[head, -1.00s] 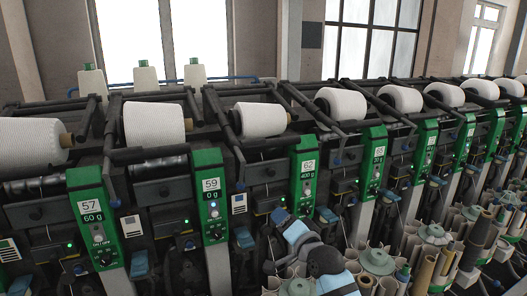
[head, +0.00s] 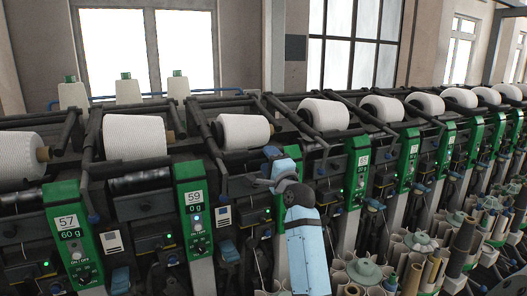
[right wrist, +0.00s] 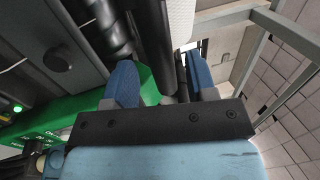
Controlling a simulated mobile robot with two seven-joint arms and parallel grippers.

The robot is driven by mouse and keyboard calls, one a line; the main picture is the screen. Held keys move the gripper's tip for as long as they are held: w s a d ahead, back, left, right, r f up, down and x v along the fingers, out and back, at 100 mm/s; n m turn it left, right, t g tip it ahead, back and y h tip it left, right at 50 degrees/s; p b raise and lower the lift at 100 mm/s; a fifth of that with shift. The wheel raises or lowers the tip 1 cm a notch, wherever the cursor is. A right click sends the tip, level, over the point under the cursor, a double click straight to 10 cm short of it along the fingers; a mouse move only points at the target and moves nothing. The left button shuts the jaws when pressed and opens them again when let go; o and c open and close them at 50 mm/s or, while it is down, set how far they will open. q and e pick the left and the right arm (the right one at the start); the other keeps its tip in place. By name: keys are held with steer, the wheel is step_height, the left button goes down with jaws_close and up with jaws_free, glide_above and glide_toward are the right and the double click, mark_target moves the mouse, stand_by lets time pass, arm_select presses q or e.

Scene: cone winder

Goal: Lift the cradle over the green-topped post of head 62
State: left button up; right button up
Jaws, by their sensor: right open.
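The package of head 62 (head: 243,130) is a white yarn cone in its dark cradle, between post 59 and my right arm. My right gripper (head: 272,160) is in front of the top of head 62's green post (head: 281,215), and my forearm hides most of that post and its label. In the right wrist view the blue fingers (right wrist: 162,78) are apart. A black bar (right wrist: 154,45), seemingly of the cradle, shows between them, with the green post top (right wrist: 150,85) close by. I cannot tell whether they touch the bar. My left gripper is not in view.
Green post 59 (head: 194,215) and post 57 (head: 74,240) stand to the left. Another green post (head: 357,170) is close on the right. Cones and tubes (head: 410,275) fill the lower right. Dark bars and packages run along the machine top.

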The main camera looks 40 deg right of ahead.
steer(key=shift+x, duration=1.95)
jaws_close()
